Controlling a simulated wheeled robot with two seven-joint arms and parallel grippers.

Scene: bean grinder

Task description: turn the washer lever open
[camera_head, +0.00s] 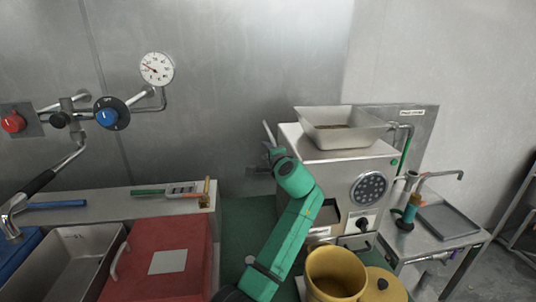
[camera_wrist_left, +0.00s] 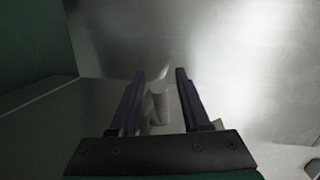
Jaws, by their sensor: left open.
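My left gripper (camera_head: 269,150) is at the end of the green arm, close to the steel back wall, left of the steel machine. A slim pale upright lever (camera_head: 268,132) sticks up right at the gripper; I take it for the washer lever. In the left wrist view the gripper (camera_wrist_left: 160,72) is open, its two dark fingers apart. A pale upright piece of the lever (camera_wrist_left: 158,103) shows between the fingers, blurred; I cannot tell whether either finger touches it. A dark fitting (camera_head: 257,170) sits at the wall below, partly hidden by my arm. My right gripper is out of view.
The steel machine (camera_head: 345,168) with its hopper (camera_head: 340,129) stands just right of my arm. A yellow bucket (camera_head: 336,274) is in front of it. A red lid (camera_head: 160,250) and steel basin (camera_head: 70,262) lie left. A gauge (camera_head: 157,68) and valves are on the wall.

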